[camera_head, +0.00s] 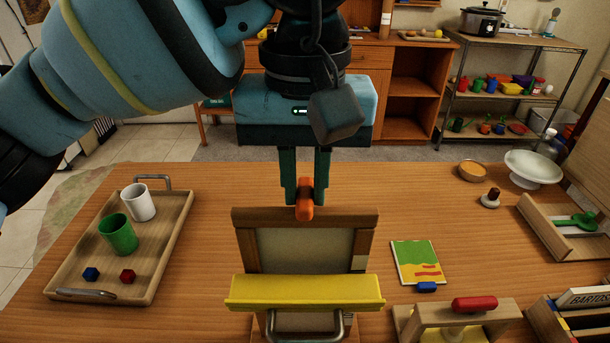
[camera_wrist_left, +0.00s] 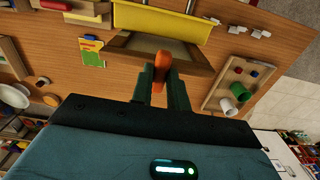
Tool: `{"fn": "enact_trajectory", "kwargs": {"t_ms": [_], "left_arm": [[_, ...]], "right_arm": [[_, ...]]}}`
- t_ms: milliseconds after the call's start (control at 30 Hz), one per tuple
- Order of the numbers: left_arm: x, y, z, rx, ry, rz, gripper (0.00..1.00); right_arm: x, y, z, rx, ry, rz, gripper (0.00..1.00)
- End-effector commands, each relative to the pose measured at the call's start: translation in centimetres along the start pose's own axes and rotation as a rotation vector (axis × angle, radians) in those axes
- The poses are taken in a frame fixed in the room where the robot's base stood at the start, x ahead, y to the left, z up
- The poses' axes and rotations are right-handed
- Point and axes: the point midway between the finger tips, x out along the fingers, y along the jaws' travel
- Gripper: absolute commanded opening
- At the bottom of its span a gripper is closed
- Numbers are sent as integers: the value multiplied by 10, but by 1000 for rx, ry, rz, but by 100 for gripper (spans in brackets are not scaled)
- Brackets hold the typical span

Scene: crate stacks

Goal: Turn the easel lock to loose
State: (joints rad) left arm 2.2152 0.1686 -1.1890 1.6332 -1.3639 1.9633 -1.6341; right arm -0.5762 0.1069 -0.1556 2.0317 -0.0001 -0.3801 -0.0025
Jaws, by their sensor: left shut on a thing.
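The wooden easel (camera_head: 368,238) stands upright on the table with a yellow tray (camera_head: 304,291) across its front. An orange lock knob (camera_head: 305,207) sits at the middle of its top edge. My left gripper (camera_head: 305,190) comes down from above and is shut on the orange lock. In the left wrist view the lock (camera_wrist_left: 162,64) shows between the two green fingers of the gripper (camera_wrist_left: 163,85). The knob looks upright in the head view. Its marking and the shaft behind it are hidden. My right gripper is in neither view.
A wooden tray (camera_head: 172,238) with a green cup (camera_head: 118,235), a white cup (camera_head: 139,203) and small blocks lies left. A picture card (camera_head: 415,258) and a red-handled wooden block (camera_head: 475,304) lie right.

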Motion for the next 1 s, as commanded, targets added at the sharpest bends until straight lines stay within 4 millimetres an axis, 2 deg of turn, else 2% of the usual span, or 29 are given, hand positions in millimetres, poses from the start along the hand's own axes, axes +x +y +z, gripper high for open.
{"fn": "enact_trajectory", "kwargs": {"t_ms": [367, 733, 1000], "left_arm": [[-2, 0, 0, -150, 2, 1, 0], [-3, 0, 0, -485, 3, 0, 0], [-4, 0, 0, -742, 3, 1, 0]], "right_arm": [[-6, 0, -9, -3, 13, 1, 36], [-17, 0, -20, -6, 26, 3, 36], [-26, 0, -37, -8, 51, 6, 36]]}}
